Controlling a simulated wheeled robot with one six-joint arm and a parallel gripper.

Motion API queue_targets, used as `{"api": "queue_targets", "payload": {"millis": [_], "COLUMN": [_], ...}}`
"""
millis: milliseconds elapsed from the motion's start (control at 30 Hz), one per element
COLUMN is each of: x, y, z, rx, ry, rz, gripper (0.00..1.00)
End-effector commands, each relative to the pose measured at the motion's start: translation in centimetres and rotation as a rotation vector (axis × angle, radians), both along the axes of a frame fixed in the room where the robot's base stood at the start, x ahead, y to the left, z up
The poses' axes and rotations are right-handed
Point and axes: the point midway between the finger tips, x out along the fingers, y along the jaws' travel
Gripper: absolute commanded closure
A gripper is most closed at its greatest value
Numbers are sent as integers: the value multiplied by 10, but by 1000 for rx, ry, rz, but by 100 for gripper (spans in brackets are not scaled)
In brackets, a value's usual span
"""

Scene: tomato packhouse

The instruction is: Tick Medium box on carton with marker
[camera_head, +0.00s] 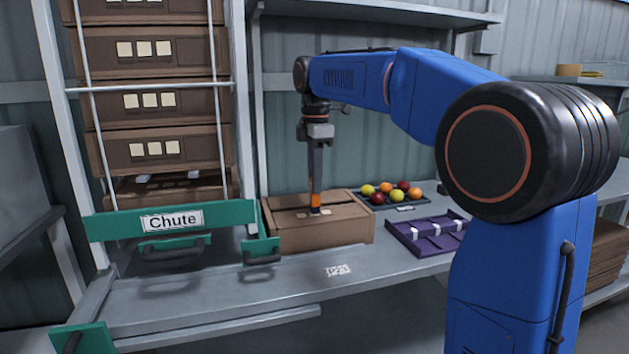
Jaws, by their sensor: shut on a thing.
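A closed brown carton (335,235) sits on the grey bench, just right of the chute. My gripper (315,190) points straight down over the carton's top. It is shut on the marker (315,203), which shows as a small orange and dark piece at the fingertips. The marker's lower end is at or just above the carton top; I cannot tell whether it touches.
A dark tray (405,205) of red, yellow and orange tomatoes lies behind right of the carton. A purple tray (445,243) lies in front of it. The green chute (110,226) and stacked cartons (150,100) stand left. The bench front (210,300) is clear except for a printed code.

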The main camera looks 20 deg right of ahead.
Motion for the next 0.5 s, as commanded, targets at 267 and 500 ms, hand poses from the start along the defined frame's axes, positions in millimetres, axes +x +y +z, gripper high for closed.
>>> {"api": "queue_targets", "payload": {"millis": [267,500], "x": [1,1], "y": [0,0], "z": [7,23], "rx": [0,0], "ry": [-2,-2], "rz": [0,0], "gripper": [100,100]}}
